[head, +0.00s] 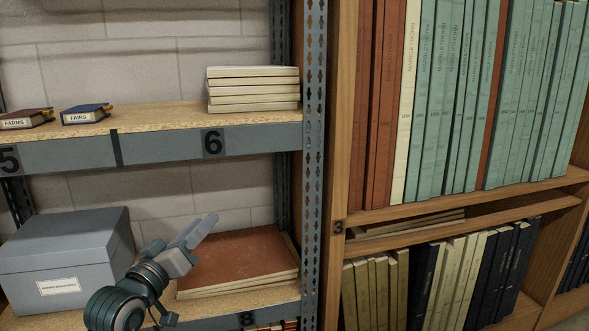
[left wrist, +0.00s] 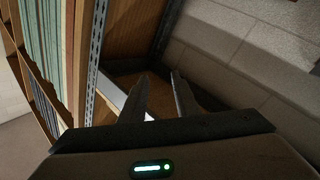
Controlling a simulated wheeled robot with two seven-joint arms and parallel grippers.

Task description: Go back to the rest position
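My left gripper (head: 201,226) is in front of the lower shelf of the metal rack in the head view, its fingers pointing up and to the right. It overlaps the left part of a large red-brown book lying flat (head: 240,255). In the left wrist view the two fingers of this gripper (left wrist: 160,80) stand apart with nothing between them. My right gripper is in neither view.
A grey lidded box (head: 65,250) stands left of my left arm. The upper shelf (head: 150,118) holds two small books, FARMS (head: 25,118) and FAIRS (head: 86,114), and a pale book stack (head: 253,90). A perforated metal post (head: 314,150) and a full wooden bookcase (head: 342,190) stand to the right.

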